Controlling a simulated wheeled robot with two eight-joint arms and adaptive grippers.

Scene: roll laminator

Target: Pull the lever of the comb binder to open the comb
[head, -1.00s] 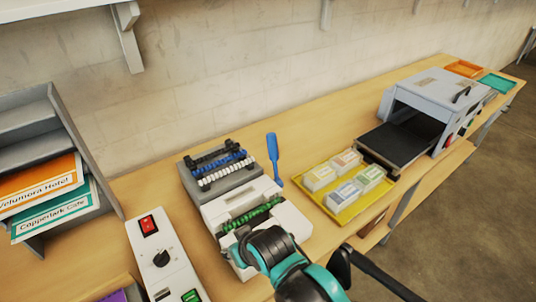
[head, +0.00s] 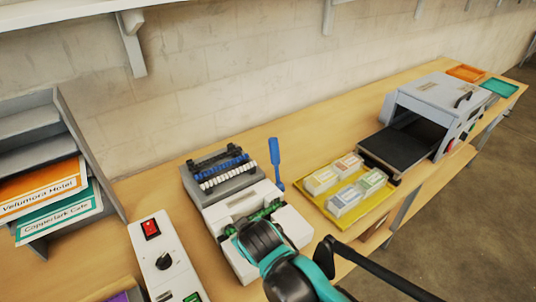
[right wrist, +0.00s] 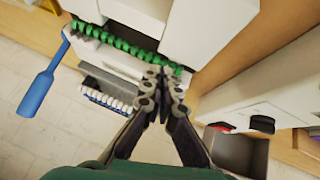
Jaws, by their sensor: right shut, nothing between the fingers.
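The white comb binder (head: 292,226) stands on the bench in the head view, with a green comb (head: 268,211) lying across it. Its blue lever (head: 275,158) stands upright at the binder's back right side. The lever (right wrist: 36,95) shows at the left of the right wrist view, apart from my fingers. My right gripper (right wrist: 163,78) is shut and empty, its fingertips close over the green comb (right wrist: 115,41); I cannot tell whether they touch it. In the head view my right wrist covers part of the binder and hides the fingers. My left gripper is not in view.
A grey rack of blue, white and black combs (head: 218,172) stands behind the binder. A yellow tray (head: 345,222) with several small boxes lies right of the lever. A switch box (head: 165,262) stands left, a laminator (head: 435,92) farther right.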

